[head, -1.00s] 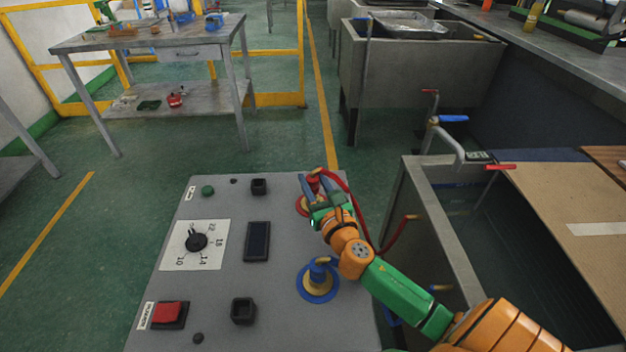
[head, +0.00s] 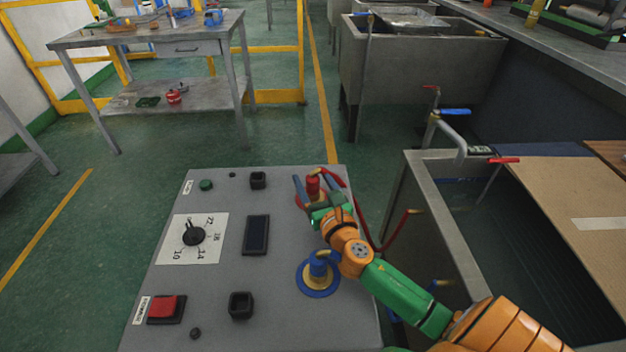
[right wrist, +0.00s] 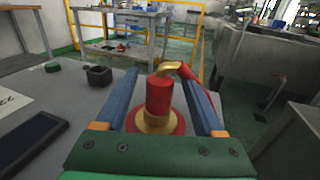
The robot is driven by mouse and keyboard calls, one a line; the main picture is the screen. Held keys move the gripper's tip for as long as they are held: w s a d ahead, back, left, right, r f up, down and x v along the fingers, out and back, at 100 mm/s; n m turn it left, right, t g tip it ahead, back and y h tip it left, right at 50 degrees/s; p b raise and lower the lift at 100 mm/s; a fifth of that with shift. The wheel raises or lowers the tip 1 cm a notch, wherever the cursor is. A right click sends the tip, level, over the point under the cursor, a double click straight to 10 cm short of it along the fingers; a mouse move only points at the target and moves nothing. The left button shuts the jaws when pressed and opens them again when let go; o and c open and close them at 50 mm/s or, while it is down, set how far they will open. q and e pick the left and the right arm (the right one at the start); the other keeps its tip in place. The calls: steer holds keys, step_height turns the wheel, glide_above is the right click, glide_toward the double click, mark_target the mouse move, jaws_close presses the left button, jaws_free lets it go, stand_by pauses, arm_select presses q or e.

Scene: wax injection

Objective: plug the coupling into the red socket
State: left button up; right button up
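The red coupling (head: 313,187) stands upright on the grey panel, with a brass elbow and red hose at its top. In the right wrist view the coupling (right wrist: 158,95) rises from a brass collar inside the red ring of the red socket (right wrist: 158,124). It looks seated there, though the exact depth is hard to tell. My right gripper (head: 312,181) is open, its blue fingers on both sides of the coupling with visible gaps in the right wrist view (right wrist: 166,88). My left gripper is not in view.
The red hose (head: 352,205) runs along the right of my gripper toward the sink (head: 425,225). A knob, display and buttons occupy the panel's left side.

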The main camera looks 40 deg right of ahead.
mark_target(313, 174)
step_height(313, 174, up, 4)
steer(key=p, duration=0.3)
steer(key=shift+r, duration=0.2)
steer(key=s+a+r+p, duration=0.5)
steer(key=s+a+r, duration=0.2)
steer(key=s, duration=0.5)
steer(key=shift+a+r+p, duration=0.15)
steer(key=shift+r+p, duration=0.15)
steer(key=shift+r, duration=0.5)
